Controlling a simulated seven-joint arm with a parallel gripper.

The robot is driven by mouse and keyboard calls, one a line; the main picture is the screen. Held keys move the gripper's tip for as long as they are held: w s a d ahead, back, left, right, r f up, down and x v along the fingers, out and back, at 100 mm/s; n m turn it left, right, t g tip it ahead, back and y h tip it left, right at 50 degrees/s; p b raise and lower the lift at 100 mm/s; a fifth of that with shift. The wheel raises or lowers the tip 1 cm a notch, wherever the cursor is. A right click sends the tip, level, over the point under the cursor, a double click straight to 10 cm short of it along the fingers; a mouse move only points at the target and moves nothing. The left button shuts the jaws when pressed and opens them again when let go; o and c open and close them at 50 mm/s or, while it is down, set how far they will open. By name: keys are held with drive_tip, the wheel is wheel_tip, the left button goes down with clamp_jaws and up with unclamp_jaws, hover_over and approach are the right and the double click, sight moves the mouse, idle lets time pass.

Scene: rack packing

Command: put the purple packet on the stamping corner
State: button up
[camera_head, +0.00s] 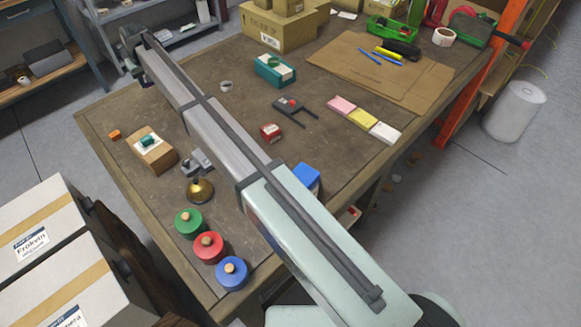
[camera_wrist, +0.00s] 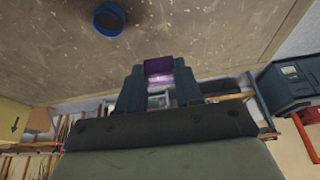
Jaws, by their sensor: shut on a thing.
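The purple packet (camera_wrist: 159,67) is between the two fingertips of my gripper (camera_wrist: 160,85) in the wrist view. The fingers are shut on it and it sticks out a little past their tips. No area is plainly marked as the stamping corner.
A small cardboard box (camera_head: 152,155) and a grey metal device (camera_head: 199,160) stand on the left of the table (camera_head: 330,170). A blue ring (camera_wrist: 109,19) lies on the surface in the wrist view. Cartons (camera_head: 285,30) are at the back. My arm crosses the table.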

drive_tip(key=w+d+r+m+h, duration=0.15)
drive_tip(key=w+d, duration=0.25)
drive_tip(key=d, duration=1)
drive_tip(key=w+d+m+t, duration=0.15)
drive_tip(key=w+d, duration=0.35)
drive_tip(key=d, duration=0.9)
drive_tip(key=w+d+m, duration=0.2)
drive_tip(key=w+d, duration=0.2)
drive_tip(key=d, duration=1)
drive_tip(key=s+d+m, duration=0.1)
drive_tip(key=s+d, duration=0.5)
drive_tip(key=d, duration=0.3)
drive_tip(key=s+d, duration=0.5)
drive_tip(key=d, duration=0.4)
drive_tip(key=s+a+f+n+g+y, duration=0.1)
drive_tip(key=s+a+n+g+y, duration=0.2)
drive_tip(key=s+n, duration=1)
drive_tip(key=shift+m, duration=0.9)
drive_tip(key=shift+s+d+f, duration=0.1)
drive_tip(key=shift+s+f, duration=0.2)
drive_tip(key=shift+f, duration=1.4)
drive_tip(key=shift+s+f, duration=0.3)
drive_tip(key=shift+f, duration=1.45)
drive_tip(key=shift+s+d+f, duration=0.1)
drive_tip(key=shift+s+f, duration=0.2)
drive_tip(key=shift+f, duration=1.4)
